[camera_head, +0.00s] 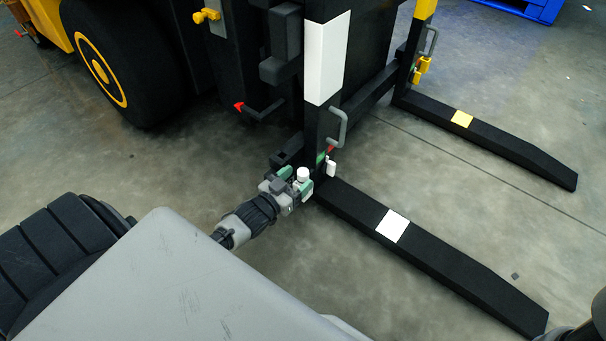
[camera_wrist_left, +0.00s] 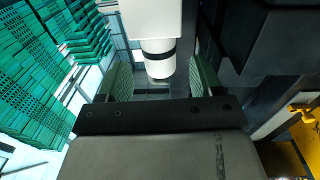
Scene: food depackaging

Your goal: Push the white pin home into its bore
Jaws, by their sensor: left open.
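The white pin (camera_head: 302,174) shows as a short white round end at the foot of the fork carriage's near upright. My left gripper (camera_head: 295,184) is at it, with its green-padded fingers open on either side. In the left wrist view the pin (camera_wrist_left: 158,62) is a white cylinder with a black band, below a white block (camera_wrist_left: 150,18). It lies between the spread fingers of the gripper (camera_wrist_left: 160,78), with visible gaps on both sides. The bore is hidden, and I cannot tell how deep the pin sits. My right gripper is not in view.
The upright with a white panel (camera_head: 327,58) and grey handle (camera_head: 340,128) rises beside the gripper. A small white part (camera_head: 331,168) is close by. A black fork with a white patch (camera_head: 393,226) runs right along the floor. Open floor (camera_head: 150,175) lies left.

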